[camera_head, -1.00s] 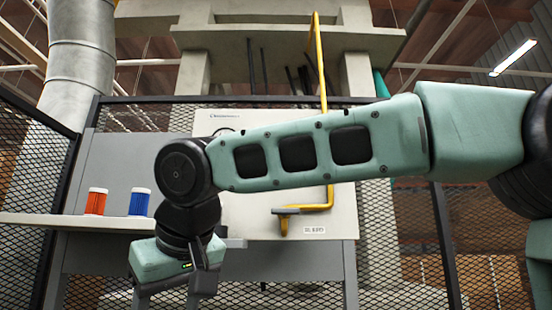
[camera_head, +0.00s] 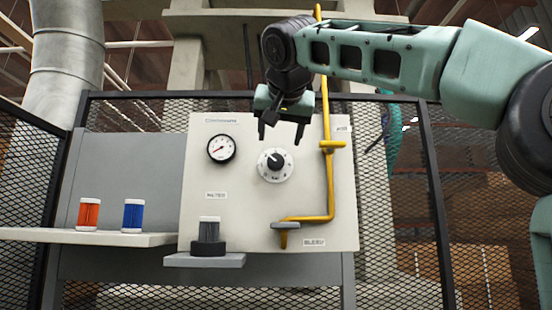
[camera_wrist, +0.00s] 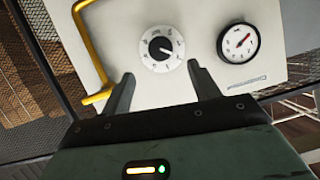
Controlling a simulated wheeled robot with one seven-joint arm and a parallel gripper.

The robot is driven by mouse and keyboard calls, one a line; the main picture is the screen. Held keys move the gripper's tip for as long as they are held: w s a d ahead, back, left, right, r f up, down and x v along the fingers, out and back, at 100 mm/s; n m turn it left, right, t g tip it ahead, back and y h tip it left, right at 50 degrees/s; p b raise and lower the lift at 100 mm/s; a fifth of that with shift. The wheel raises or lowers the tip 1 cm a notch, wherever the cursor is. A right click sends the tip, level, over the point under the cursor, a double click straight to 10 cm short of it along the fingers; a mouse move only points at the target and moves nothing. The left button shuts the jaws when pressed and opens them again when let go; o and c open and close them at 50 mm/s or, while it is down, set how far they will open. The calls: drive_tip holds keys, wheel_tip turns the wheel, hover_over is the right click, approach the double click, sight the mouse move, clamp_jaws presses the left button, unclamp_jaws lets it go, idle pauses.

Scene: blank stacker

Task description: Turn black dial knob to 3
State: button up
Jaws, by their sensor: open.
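The black dial knob (camera_head: 274,160) sits at the centre of a round white dial (camera_head: 287,173) on the pale panel. It also shows in the wrist view (camera_wrist: 161,46), upside down, beyond the fingertips. In the head view its pointer tilts to the upper left; the dial's numbers are too small to read. My gripper (camera_head: 281,137) is in front of the panel, just above the dial in the head view. In the wrist view my gripper (camera_wrist: 165,83) shows its two fingers apart with nothing between them. It is apart from the knob.
A round gauge (camera_head: 221,149) is left of the dial. A yellow pipe (camera_head: 329,180) runs down the panel's right side. A grey cylinder in a black base (camera_head: 209,240) stands on a small ledge below. Red (camera_head: 88,214) and blue (camera_head: 133,215) cylinders stand on the left shelf.

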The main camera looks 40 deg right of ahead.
sight(276, 160)
drive_tip(key=p+x, duration=0.3)
drive_tip(key=x, duration=0.7)
drive_tip(key=shift+w+f, duration=0.1)
drive_tip(key=shift+w, duration=0.15)
drive_tip(key=c, duration=1)
